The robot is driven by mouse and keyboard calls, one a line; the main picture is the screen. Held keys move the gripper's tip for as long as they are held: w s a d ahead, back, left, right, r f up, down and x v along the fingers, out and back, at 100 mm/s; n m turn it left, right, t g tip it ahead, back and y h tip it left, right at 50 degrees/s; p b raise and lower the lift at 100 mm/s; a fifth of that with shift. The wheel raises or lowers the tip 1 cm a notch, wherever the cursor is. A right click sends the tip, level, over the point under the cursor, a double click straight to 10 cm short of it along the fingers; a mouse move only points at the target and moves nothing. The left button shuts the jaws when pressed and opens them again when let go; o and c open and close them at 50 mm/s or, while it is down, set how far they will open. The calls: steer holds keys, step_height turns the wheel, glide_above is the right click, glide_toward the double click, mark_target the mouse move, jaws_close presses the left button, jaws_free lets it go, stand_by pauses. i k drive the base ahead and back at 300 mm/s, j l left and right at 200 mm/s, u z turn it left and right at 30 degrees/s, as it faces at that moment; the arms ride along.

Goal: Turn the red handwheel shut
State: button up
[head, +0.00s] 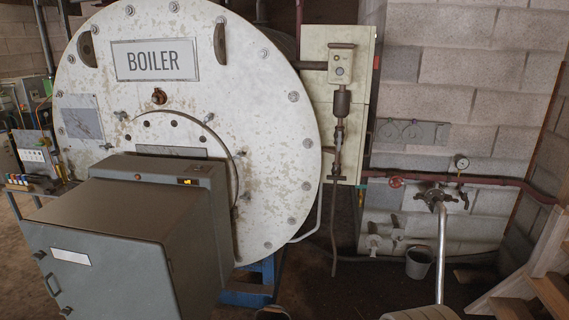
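The small red handwheel (396,182) is on the reddish pipe along the block wall, right of the boiler. It looks round and faces me. My gripper (437,193) is in front of the wall, to the right of the handwheel and at about its height in the picture. A gap shows between them in the picture. I see my gripper from behind, small and dark, at the end of my silver arm link. Its fingertips are not clear, so I cannot tell whether it is open or shut. How far the handwheel is turned does not show.
The large white boiler (230,110) and a grey cabinet (110,240) fill the left. A pressure gauge (461,162) stands on the reddish pipe (505,182). A bucket (418,262) is on the floor below. Wooden stairs (540,280) are at the right edge.

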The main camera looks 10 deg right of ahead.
mark_target(397, 183)
steer(key=i+l+z, duration=0.1)
steer(key=i+z, duration=0.6)
steer(key=i, duration=0.15)
steer(key=i+j+z, duration=0.15)
steer(key=i+z, duration=0.2)
steer(key=i+l+u, duration=0.5)
steer(key=i+l, duration=0.9)
steer(key=i, duration=0.1)
